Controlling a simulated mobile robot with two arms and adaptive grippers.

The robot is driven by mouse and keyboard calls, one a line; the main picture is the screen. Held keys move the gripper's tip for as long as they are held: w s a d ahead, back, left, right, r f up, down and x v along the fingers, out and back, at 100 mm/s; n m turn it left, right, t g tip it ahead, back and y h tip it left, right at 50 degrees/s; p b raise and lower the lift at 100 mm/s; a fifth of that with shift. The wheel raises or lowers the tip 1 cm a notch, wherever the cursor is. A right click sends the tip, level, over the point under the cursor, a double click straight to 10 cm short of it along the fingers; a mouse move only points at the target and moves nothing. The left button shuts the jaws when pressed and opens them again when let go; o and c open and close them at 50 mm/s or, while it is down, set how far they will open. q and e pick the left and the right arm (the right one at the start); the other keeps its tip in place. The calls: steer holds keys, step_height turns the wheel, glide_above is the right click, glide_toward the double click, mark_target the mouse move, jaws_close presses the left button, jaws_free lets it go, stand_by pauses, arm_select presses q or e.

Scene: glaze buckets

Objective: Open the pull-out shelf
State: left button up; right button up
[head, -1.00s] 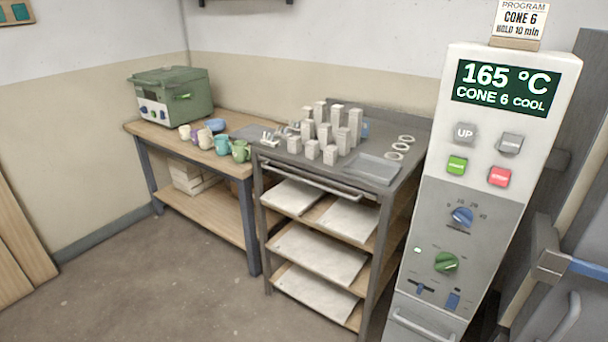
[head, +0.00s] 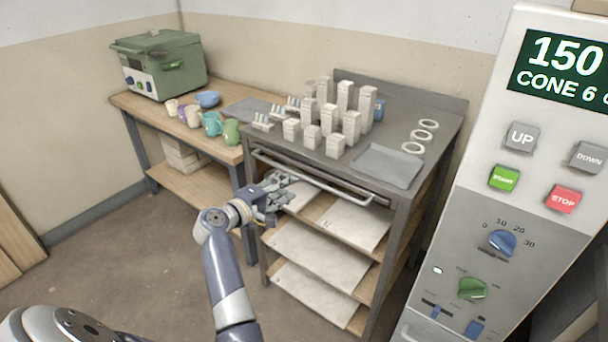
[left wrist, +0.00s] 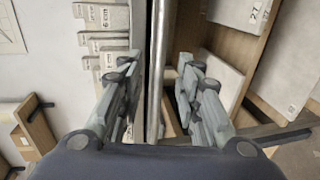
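The pull-out shelf is at the top of the grey metal rack, and its long bar handle (head: 318,180) runs along the rack's front under the top surface. The shelf looks pushed in. My left gripper (head: 280,190) is at the left part of the handle. In the left wrist view the handle (left wrist: 157,75) runs between the two spread fingers of my left gripper (left wrist: 157,75), with a gap on each side. The left gripper is open. My right gripper is not in view.
The rack top (head: 300,152) holds several pale block posts, white rings (head: 421,136) and a grey tray (head: 387,165). White slabs (head: 320,253) lie on the lower shelves. A wooden table (head: 190,125) with mugs and a green kiln (head: 158,64) stands left; a control panel (head: 490,190) stands right.

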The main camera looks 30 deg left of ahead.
mark_target(302, 178)
arm_select(q)
steer(key=x, duration=0.8)
steer(key=shift+w+f, duration=0.15)
steer(key=shift+w, duration=0.2)
steer(key=shift+w+f, duration=0.1)
steer(key=shift+w, duration=0.3)
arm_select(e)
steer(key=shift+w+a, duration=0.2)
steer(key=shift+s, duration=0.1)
arm_select(q)
jaws_close()
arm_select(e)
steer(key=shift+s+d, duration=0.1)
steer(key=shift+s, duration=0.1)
